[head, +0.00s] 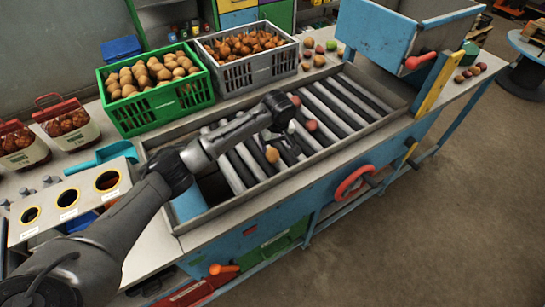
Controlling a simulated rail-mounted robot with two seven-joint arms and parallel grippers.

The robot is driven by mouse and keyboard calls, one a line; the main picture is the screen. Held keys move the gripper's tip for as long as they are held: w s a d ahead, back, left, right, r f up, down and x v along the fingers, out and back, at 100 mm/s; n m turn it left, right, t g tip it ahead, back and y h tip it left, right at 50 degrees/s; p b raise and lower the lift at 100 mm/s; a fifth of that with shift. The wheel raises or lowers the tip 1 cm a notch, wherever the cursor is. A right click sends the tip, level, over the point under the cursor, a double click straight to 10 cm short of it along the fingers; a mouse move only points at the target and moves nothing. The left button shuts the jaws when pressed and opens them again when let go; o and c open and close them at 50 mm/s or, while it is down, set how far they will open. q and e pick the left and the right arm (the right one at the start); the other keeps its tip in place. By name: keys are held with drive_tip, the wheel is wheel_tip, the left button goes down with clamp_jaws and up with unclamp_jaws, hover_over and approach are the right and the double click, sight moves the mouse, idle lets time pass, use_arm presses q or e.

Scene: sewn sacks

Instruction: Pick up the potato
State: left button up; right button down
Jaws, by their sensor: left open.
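A tan-orange round potato (272,154) lies on the rollers near the front left of the roller table (330,112). A reddish round one (311,125) lies on the rollers further right, and another small reddish one (296,101) shows just beyond my wrist. My left gripper (291,130) hangs over the rollers between the tan potato and the reddish one. It is open and apart from the tan potato as far as I can see; its fingers are small and dark here. My right gripper is out of view.
A green crate (163,118) of potatoes and a grey crate (262,84) of onions stand behind the rollers. Loose produce lies at the back and far right. A blue hopper (375,35) rises at the right end. A box with round holes (68,198) stands at left.

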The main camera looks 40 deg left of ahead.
sight(273, 152)
use_arm(q)
drive_tip(key=shift+w+a+f, duration=0.1)
drive_tip(key=shift+a+f, duration=0.05)
drive_tip(key=shift+f, duration=1.35)
drive_tip(key=f, duration=0.2)
drive_tip(key=a+f+b, duration=0.1)
drive_tip(key=f, duration=0.1)
drive_tip(key=shift+w+a+f, duration=0.15)
drive_tip(key=shift+w+f, duration=0.05)
drive_tip(key=shift+f, duration=0.4)
drive_tip(key=c, duration=0.9)
drive_tip(key=shift+c, duration=0.5)
drive_tip(key=shift+r, duration=0.15)
